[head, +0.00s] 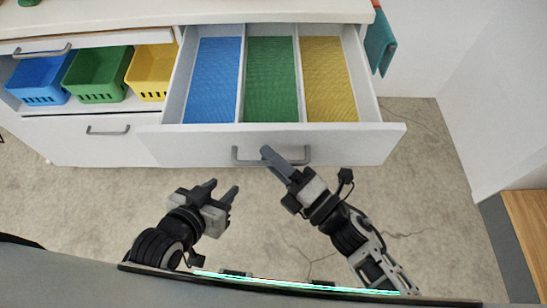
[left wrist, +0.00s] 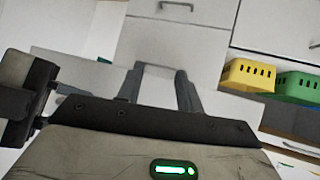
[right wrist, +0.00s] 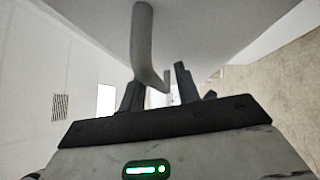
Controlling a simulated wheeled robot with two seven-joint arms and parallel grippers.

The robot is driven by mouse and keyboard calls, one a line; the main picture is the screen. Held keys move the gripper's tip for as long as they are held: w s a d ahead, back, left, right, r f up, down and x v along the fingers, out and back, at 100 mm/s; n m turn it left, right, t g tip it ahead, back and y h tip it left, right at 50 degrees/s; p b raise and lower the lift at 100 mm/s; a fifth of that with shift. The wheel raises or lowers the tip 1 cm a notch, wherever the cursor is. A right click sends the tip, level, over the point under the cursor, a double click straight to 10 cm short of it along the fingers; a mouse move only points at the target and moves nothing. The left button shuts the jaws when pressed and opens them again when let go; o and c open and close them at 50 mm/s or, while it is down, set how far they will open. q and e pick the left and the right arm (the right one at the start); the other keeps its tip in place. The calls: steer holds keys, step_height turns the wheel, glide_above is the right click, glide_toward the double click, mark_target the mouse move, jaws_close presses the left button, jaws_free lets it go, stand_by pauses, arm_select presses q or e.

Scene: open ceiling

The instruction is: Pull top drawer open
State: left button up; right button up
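The top drawer (head: 335,135) of the white cabinet is pulled out, showing a blue, a green and a yellow section inside. Its grey bar handle (head: 245,162) is on the front and also shows large in the right wrist view (right wrist: 143,35). My right gripper (head: 271,156) is at the handle. In the right wrist view its fingers (right wrist: 158,88) are apart, with the handle between or just in front of them; contact is not clear. My left gripper (head: 221,187) is open and empty, below and left of the handle, apart from the drawer.
Blue (head: 40,80), green (head: 98,75) and yellow (head: 152,70) baskets stand on a shelf left of the drawer. Another drawer with a handle (head: 108,131) is below them, shut. A teal cloth (head: 379,42) hangs at the right. The floor (head: 430,190) in front is clear.

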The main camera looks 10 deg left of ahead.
stand_by(0.4)
steer(key=b+v, duration=0.2)
steer(key=v, duration=1.4)
steer(key=w+d+m+t+h, duration=0.35)
steer(key=w+m+h, duration=0.4)
steer(key=m, duration=0.55)
step_height(320, 180, down, 6)
steer(key=s+m+g+h, duration=0.1)
steer(key=m+g+h, duration=0.3)
steer(key=m, duration=1.1)
steer(key=shift+s+d+g, duration=0.4)
steer(key=shift+d+g, duration=0.05)
steer(key=shift+d, duration=0.05)
